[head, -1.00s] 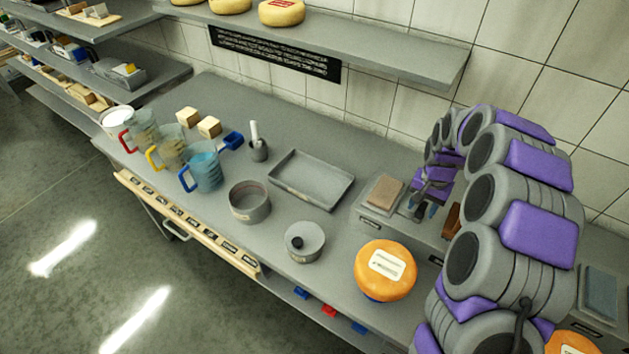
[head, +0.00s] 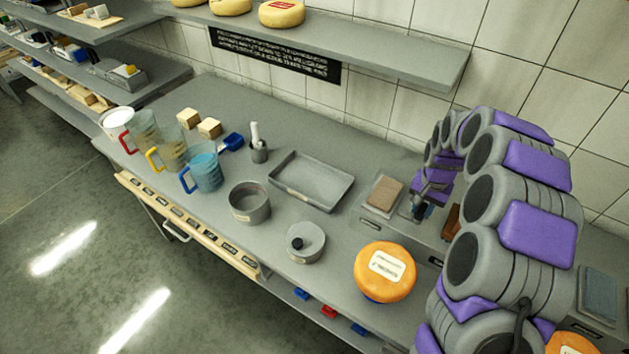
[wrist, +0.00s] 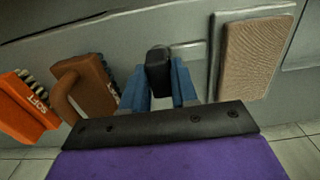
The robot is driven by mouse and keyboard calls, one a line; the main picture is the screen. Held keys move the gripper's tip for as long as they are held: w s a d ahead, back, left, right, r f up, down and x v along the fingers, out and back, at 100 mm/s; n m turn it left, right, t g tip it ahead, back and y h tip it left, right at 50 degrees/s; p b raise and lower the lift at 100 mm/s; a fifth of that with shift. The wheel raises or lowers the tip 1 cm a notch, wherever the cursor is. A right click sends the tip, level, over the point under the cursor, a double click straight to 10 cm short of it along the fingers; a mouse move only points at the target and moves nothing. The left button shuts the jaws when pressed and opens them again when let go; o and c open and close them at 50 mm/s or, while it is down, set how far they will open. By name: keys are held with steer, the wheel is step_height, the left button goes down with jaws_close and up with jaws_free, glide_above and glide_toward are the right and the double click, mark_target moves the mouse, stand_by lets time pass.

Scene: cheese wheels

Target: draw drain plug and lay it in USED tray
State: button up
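My gripper (wrist: 159,80) has its two blue fingers on either side of a black upright piece (wrist: 158,68) in the wrist view. I cannot tell whether the fingers press on it or whether it is the drain plug. In the head view my gripper (head: 420,208) is low over the grey station at the right of the bench, and the arm partly hides it. A shallow grey tray (head: 285,187) lies empty at the middle of the bench. Its small front label is unreadable, so I cannot tell if it is the USED tray.
A brown pad (wrist: 249,58) is right of my gripper; a brown-handled brush (wrist: 88,90) and an orange labelled block (wrist: 25,108) are left. An orange cheese wheel (head: 385,285), a black-knobbed pot (head: 312,240), an open pot (head: 249,207) and jugs (head: 205,172) stand on the bench.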

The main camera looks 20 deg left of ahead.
mark_target(423, 207)
jaws_close()
steer(key=shift+r, duration=0.25)
steer(key=shift+r, duration=0.35)
steer(key=shift+r+p, duration=0.75)
steer(key=shift+r, duration=1)
steer(key=shift+r+p, duration=0.5)
steer(key=shift+r, duration=1)
